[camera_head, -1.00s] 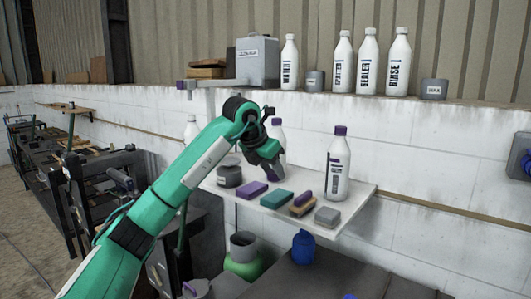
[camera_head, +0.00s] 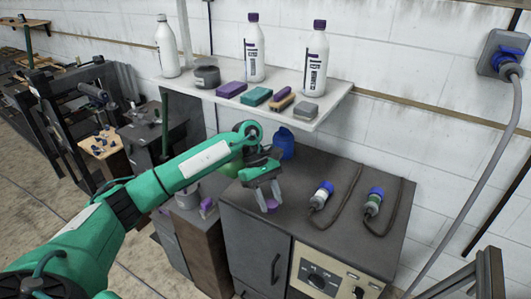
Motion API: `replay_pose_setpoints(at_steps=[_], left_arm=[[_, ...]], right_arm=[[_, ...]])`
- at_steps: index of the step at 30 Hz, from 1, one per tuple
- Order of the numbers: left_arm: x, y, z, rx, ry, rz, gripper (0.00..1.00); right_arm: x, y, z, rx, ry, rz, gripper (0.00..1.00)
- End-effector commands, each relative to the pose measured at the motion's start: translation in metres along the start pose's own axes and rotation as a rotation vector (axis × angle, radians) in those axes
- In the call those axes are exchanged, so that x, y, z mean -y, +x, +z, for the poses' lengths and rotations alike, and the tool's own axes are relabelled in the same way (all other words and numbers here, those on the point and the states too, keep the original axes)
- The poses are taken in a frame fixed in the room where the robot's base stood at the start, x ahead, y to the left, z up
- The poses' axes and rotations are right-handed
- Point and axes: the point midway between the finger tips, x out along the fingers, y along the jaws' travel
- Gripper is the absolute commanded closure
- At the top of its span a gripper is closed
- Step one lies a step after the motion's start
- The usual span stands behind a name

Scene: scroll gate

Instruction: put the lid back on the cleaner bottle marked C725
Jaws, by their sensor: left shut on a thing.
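My left gripper (camera_head: 269,203) points down over the dark cabinet top and is shut on a small purple lid (camera_head: 272,206). The lid is low, close to the cabinet top; I cannot tell whether it touches. On the white shelf above, a white bottle (camera_head: 166,50) at the left shows no purple cap. Two more white bottles, one in the middle (camera_head: 254,55) and one at the right (camera_head: 314,65), wear purple caps. The label codes are too small to read, so I cannot tell which is C725. My right gripper is out of view.
The shelf (camera_head: 328,112) also holds a grey tin (camera_head: 206,76), a purple block (camera_head: 231,90), a teal block (camera_head: 257,96), a brush (camera_head: 281,101) and a grey block (camera_head: 305,112). Blue-ended plugs with cables (camera_head: 322,195) lie on the cabinet (camera_head: 345,235), right of my gripper.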

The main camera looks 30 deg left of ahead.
Motion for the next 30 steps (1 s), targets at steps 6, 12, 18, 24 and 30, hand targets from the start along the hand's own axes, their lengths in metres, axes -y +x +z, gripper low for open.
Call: replay_pose_setpoints(at_steps=[6,12,18,24,30], left_arm=[[0.053,0.101,0.011,0.001,0.463,-0.305,0.84],[0.101,0.163,0.023,-0.001,0.809,-0.523,0.84],[0.120,0.183,0.028,-0.005,0.943,-0.606,0.84],[0.121,0.184,0.028,-0.005,0.948,-0.608,0.84],[0.121,0.184,0.028,-0.005,0.946,-0.607,0.84]], right_arm=[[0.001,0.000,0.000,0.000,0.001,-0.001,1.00],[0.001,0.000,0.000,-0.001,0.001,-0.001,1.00],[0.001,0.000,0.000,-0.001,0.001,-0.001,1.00],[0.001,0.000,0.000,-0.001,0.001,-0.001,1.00],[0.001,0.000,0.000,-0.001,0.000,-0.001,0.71]])
